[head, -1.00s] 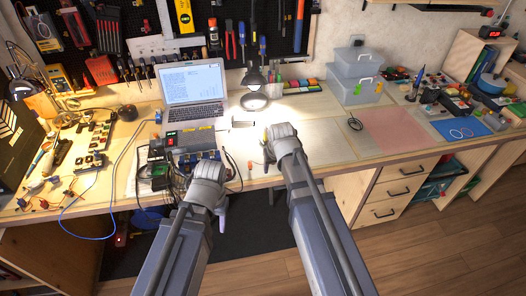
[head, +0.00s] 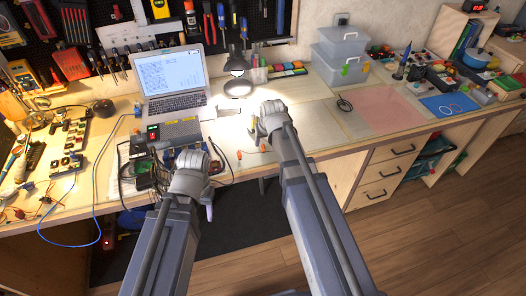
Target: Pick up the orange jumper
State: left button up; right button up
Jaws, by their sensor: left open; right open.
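Two small orange pieces lie near the front of the lit bench. One orange piece (head: 239,155) is below and left of my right gripper (head: 254,127), and the other (head: 263,147) is just below it. Both are too small to tell which is the jumper. My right gripper is over the bench, apart from them. Its fingers are mostly hidden behind my wrist. My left gripper (head: 207,190) is at the bench's front edge, beside the dark electronics. Its fingers are largely hidden too. I see nothing held in either gripper.
A laptop (head: 170,75) and a lit desk lamp (head: 238,68) stand behind. Wired electronics (head: 160,145) crowd the area by my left gripper. Clear boxes (head: 340,62) and a pink mat (head: 375,108) are to the right. The bench right of my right gripper is mostly clear.

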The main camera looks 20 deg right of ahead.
aim_at(264, 147)
jog(key=b+x, duration=0.2)
jog(key=x, duration=0.1)
jog(key=b+x, duration=0.1)
jog(key=b, duration=0.1)
jog(key=shift+s+a+f, duration=0.1)
jog(key=shift+s+f, duration=0.2)
jog(key=shift+f, duration=0.05)
jog(key=shift+w+f+b, duration=0.25)
jog(key=shift+f+b, duration=0.15)
jog(key=shift+b, duration=0.1)
jog(key=shift+r, duration=0.1)
grip_shut()
